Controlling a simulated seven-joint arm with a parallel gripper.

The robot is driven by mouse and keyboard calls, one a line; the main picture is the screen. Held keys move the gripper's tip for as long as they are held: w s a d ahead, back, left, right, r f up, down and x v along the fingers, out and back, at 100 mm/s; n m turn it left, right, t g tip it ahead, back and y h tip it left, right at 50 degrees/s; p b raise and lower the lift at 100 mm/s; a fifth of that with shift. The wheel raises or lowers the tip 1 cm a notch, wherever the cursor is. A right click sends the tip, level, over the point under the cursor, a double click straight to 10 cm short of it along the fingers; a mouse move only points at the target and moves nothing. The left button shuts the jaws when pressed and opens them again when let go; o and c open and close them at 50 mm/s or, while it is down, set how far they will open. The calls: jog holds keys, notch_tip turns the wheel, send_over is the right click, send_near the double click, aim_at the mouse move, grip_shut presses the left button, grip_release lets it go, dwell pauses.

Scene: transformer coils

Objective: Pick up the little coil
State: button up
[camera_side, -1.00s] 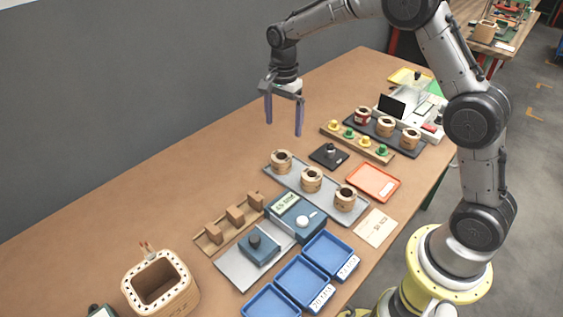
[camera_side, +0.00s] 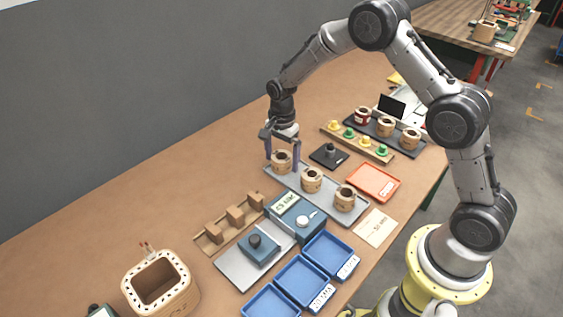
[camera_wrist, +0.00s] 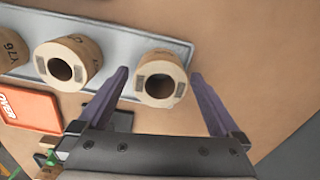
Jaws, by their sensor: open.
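Three small tan coils with dark centre holes stand in a row on a grey tray (camera_side: 328,201). The far-left coil (camera_side: 281,163) is between the fingers of my gripper (camera_side: 282,163) in the side view. In the wrist view the same coil (camera_wrist: 161,80) sits between my two purple fingers (camera_wrist: 160,90), with a gap on each side. My gripper is open and the coil rests on the tray. The middle coil (camera_side: 312,181) and the right coil (camera_side: 345,199) stand apart from the gripper.
A black block with a knob (camera_side: 329,154) and an orange tray (camera_side: 373,182) lie right of the coil tray. A blue meter (camera_side: 296,220) and blue bins (camera_side: 302,283) are in front. More coils (camera_side: 386,127) stand on a dark tray behind. Bare table lies to the left.

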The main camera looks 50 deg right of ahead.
jog(key=c, duration=1.4)
jog(key=shift+c, duration=0.2)
jog(key=shift+r, duration=0.1)
